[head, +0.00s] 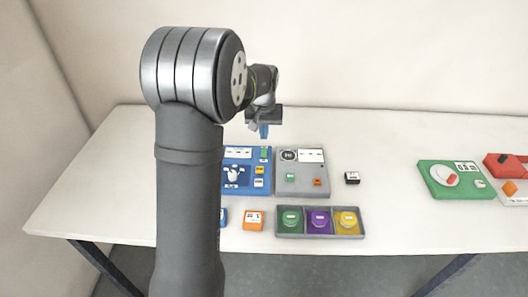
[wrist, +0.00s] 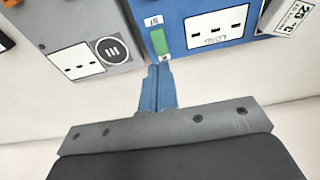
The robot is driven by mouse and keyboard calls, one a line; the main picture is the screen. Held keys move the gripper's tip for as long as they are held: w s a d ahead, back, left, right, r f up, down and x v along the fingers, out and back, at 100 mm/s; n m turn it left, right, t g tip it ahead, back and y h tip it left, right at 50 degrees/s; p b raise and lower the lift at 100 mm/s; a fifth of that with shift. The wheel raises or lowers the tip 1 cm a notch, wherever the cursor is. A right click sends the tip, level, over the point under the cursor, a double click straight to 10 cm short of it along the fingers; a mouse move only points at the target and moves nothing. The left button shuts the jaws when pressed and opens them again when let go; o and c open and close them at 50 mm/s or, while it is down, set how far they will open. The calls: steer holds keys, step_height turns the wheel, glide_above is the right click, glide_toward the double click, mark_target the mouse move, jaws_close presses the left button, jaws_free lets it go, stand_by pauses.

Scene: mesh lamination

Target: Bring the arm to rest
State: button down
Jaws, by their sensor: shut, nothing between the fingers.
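My arm rises in front of the table in the head view and hides part of the blue board. My gripper (head: 264,131) hangs above the back edge of the boards, pointing down. In the wrist view its blue fingers (wrist: 158,70) are together, with nothing between them. They point toward the gap between the grey board (wrist: 75,25) and the blue board (wrist: 200,50), close to a small green piece (wrist: 158,41) on the blue board. I cannot tell the exact height of the fingertips above the boards.
A grey tray (head: 320,236) with green, purple and yellow items stands at the front. An orange block (head: 253,221) is left of it, and a small black-and-white block (head: 352,178) lies right of the grey board. A green board (head: 440,190) and red pieces (head: 505,166) sit at right.

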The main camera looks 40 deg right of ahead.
mark_target(264, 154)
step_height(264, 154, down, 7)
stand_by(0.8)
steer(key=shift+r, duration=0.15)
steer(key=w+a+r+g+h, duration=0.1)
steer(key=w+a+r, duration=0.1)
steer(key=r, duration=0.5)
steer(key=w+a+r+g+h, duration=0.1)
steer(key=w+a+r+g, duration=0.1)
steer(key=r, duration=0.5)
steer(key=shift+w+a, duration=0.2)
stand_by(0.6)
stand_by(0.4)
